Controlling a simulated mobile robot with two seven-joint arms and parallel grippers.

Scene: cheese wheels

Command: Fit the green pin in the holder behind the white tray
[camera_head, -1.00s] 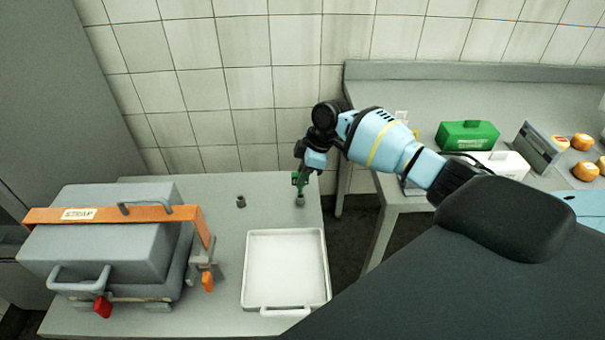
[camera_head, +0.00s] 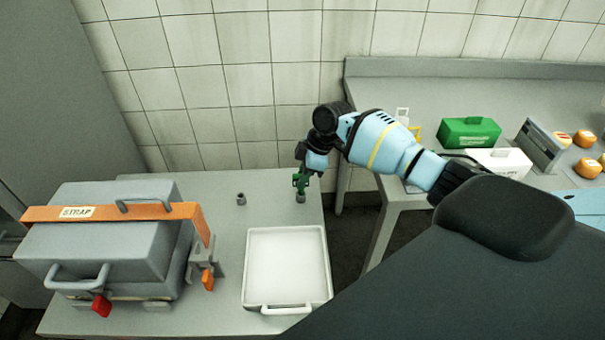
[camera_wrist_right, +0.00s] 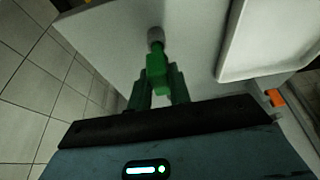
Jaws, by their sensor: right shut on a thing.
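My right gripper (camera_head: 301,172) is shut on the green pin (camera_head: 300,186) and points down at the far right of the table, behind the white tray (camera_head: 247,275). The pin is right over a small grey holder (camera_head: 300,198). In the right wrist view the green pin (camera_wrist_right: 156,66) lines up with the round grey holder (camera_wrist_right: 155,35). Its end meets or overlaps the holder's rim there. I cannot tell whether the tip is inside. A second small grey holder (camera_head: 241,199) stands empty to the left. My left gripper is not in view.
A grey case with an orange strap (camera_head: 130,212) fills the left of the table. The tiled wall is close behind. A side counter at right bears a green box (camera_head: 468,133), a white box (camera_head: 503,162) and several orange-yellow wheels (camera_head: 585,168).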

